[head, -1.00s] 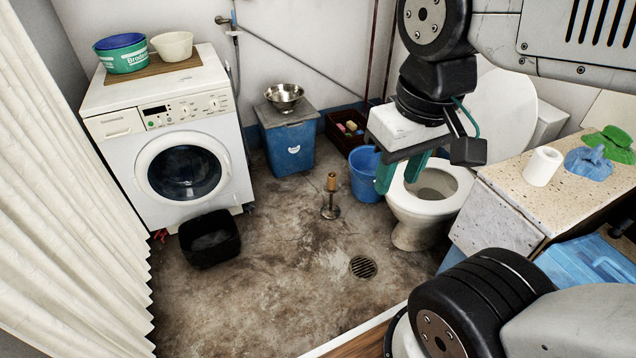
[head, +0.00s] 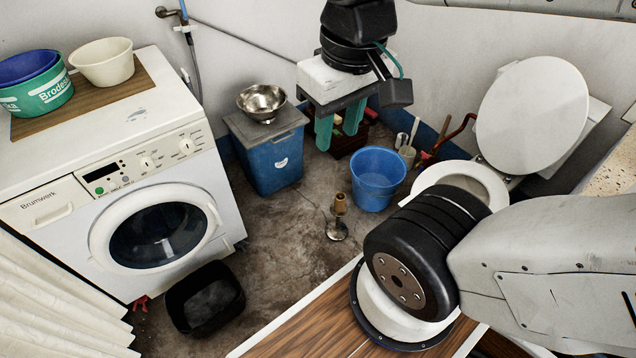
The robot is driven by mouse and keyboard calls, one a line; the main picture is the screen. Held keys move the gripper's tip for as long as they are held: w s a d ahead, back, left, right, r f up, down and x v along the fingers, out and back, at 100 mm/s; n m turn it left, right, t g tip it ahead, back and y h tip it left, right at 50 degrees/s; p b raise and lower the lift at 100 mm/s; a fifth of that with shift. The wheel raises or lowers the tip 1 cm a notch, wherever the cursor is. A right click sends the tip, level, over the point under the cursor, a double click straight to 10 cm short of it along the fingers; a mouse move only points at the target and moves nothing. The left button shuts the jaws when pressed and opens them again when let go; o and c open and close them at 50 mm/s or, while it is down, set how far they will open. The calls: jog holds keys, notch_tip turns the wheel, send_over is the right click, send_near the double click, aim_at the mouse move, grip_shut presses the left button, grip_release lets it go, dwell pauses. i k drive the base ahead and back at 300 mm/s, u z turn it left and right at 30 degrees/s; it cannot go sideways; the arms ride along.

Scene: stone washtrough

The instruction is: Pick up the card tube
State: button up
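The card tube (head: 340,203) is a small brown cylinder. It stands upright on a dark metal holder with a round base (head: 337,231), on the floor near the middle of the view. My gripper (head: 338,130) hangs above and behind it in the picture, in front of the back wall. Its two green fingers point down and are spread apart, with nothing between them. The tube is in full view and apart from the fingers.
A blue bucket (head: 377,180) stands right of the tube, with the toilet (head: 462,178) beyond. A blue bin (head: 270,155) with a metal bowl (head: 262,101) is behind left. A washing machine (head: 130,180) and black tub (head: 204,299) are at left. Floor around the holder is clear.

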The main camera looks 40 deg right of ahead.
aim_at(339, 204)
jog(key=i, duration=0.9)
jog(key=z, duration=1.3)
